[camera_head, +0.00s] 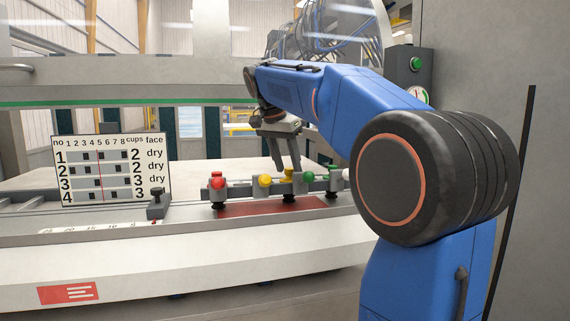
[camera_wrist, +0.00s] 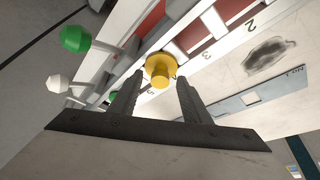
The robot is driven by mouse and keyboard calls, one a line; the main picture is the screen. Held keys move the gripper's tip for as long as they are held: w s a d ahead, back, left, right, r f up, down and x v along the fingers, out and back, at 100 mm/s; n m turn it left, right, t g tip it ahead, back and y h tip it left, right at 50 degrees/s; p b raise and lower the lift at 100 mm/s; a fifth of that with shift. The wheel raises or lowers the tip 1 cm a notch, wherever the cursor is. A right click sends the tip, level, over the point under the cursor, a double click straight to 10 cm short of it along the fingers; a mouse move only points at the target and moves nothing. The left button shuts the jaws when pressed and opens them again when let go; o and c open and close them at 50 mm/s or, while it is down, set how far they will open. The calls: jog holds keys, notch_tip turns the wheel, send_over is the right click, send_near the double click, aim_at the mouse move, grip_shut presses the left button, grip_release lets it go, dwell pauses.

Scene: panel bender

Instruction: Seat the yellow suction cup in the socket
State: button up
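The yellow suction cup (camera_head: 288,174) stands upright at the grey bar (camera_head: 240,190), with a dark cup below its yellow top. In the wrist view its round yellow top (camera_wrist: 160,69) lies just beyond the fingertips, centred between them. My gripper (camera_head: 286,168) points down over it. In the wrist view my gripper (camera_wrist: 159,82) is open, with a gap between each finger and the yellow top. The socket under the cup is hidden, so I cannot tell how deep the cup sits.
A yellow ball knob (camera_head: 264,181) and a green one (camera_head: 309,177) are close beside the yellow cup. A number chart (camera_head: 112,170) stands left. A red strip (camera_head: 250,208) lies below.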

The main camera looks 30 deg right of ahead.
jog(key=v, duration=1.7)
jog(key=shift+r, duration=0.35)
